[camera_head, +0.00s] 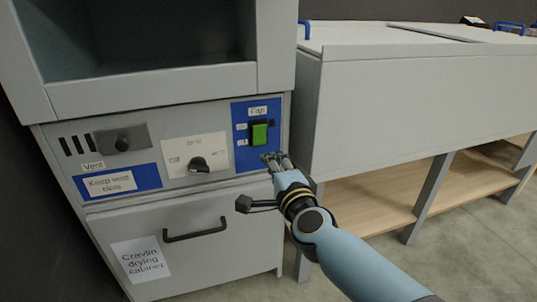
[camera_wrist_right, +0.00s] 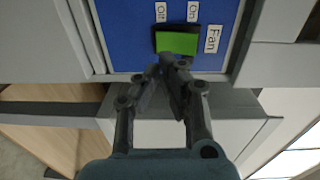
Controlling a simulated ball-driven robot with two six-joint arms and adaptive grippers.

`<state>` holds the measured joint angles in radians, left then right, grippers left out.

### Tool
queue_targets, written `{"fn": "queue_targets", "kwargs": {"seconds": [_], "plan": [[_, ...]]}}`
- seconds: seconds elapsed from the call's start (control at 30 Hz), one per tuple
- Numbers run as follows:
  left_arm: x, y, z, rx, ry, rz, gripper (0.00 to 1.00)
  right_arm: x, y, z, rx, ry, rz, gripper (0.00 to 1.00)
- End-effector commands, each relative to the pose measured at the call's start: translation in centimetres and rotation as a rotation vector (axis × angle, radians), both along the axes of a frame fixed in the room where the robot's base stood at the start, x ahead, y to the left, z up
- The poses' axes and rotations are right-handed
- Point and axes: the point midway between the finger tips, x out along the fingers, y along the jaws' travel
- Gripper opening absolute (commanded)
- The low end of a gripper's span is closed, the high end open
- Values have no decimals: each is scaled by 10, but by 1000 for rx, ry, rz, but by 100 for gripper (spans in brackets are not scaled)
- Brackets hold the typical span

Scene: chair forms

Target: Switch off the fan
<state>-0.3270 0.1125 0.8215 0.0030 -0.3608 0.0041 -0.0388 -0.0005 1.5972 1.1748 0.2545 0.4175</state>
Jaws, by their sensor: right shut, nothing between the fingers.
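The fan switch (camera_head: 260,132) is a green rocker on a blue panel (camera_head: 241,108) on the grey cabinet's front, under a "Fan" label. In the right wrist view the green rocker (camera_wrist_right: 177,43) sits below small "Off" (camera_wrist_right: 160,12) and "On" (camera_wrist_right: 193,12) labels. I cannot tell which side is pressed in. My right gripper (camera_head: 274,161) is shut and empty, just below the switch near the panel's lower edge. Its fingertips (camera_wrist_right: 168,70) appear close under the rocker in the wrist view; contact is not clear. My left gripper is out of view.
A black dial (camera_head: 199,164) on a white plate and a vent slider (camera_head: 122,145) are left of the switch. A drawer handle (camera_head: 195,231) is below. A long grey bench (camera_head: 400,95) with a wooden shelf (camera_head: 370,197) stands close on the right.

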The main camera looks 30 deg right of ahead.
Motion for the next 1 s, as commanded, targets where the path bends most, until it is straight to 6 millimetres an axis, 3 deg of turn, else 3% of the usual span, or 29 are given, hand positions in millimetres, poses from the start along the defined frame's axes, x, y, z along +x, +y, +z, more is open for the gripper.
{"fn": "queue_targets", "kwargs": {"seconds": [0.1,0.33,1.0], "plan": [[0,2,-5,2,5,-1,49,-28,7,-8,0,2,-1,0],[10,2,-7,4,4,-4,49,-61,15,-14,1,0,-1,0],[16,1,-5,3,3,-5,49,-69,17,-13,-1,-3,0,0]]}}
